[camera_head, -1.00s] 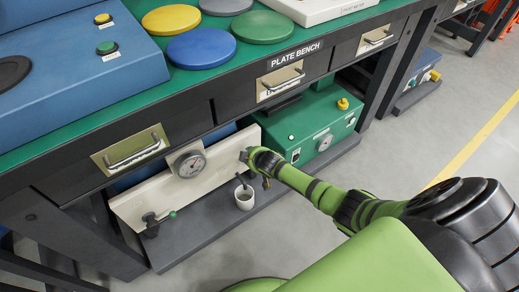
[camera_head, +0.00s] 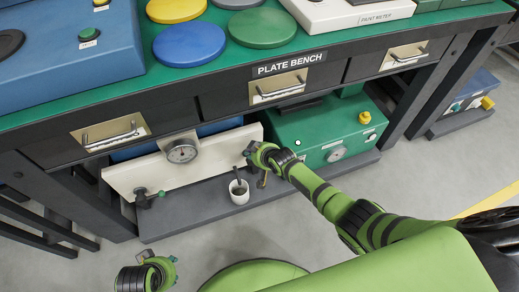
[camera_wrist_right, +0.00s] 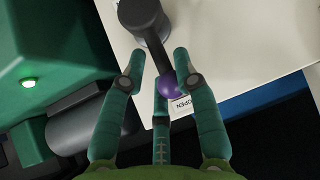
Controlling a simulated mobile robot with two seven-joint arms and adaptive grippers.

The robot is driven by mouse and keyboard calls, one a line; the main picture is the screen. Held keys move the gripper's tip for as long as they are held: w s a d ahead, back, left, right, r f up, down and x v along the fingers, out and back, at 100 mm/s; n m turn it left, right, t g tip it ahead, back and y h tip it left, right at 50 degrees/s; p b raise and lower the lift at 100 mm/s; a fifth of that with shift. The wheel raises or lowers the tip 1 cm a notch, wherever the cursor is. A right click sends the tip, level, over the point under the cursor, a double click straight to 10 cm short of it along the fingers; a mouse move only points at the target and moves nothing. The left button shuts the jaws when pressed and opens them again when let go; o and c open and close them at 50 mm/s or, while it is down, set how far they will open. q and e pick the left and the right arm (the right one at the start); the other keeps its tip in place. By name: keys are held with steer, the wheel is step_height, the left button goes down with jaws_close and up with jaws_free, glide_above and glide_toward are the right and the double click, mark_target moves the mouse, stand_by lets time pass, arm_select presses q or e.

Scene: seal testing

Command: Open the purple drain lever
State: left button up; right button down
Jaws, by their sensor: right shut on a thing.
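The purple drain lever (camera_wrist_right: 168,85) shows in the right wrist view as a dark arm ending in a purple tip, beside a label reading OPEN. It is mounted on a pale panel (camera_head: 200,158) under the bench. My right gripper (camera_wrist_right: 160,77) is shut on the lever, with its fingers around the purple end. In the head view my right gripper (camera_head: 251,155) is at the panel's right end, and the lever is hard to make out there. My left gripper (camera_head: 160,262) hangs low at the bottom left, away from the panel; its fingers are too small to judge.
A white cup (camera_head: 239,192) with a dark stick stands on the grey shelf (camera_head: 200,212) just left of my right gripper. A green box (camera_head: 318,132) stands at right. The bench overhangs them.

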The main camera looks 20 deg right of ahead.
steer(key=shift+s+f, duration=0.35)
steer(key=c, duration=1.1)
jaws_free()
steer(key=shift+w+r, duration=0.15)
steer(key=shift+r, duration=0.1)
steer(key=v, duration=1.1)
steer(key=shift+s+d+r, duration=0.15)
steer(key=shift+s+r, duration=0.1)
steer(key=shift+s, duration=0.1)
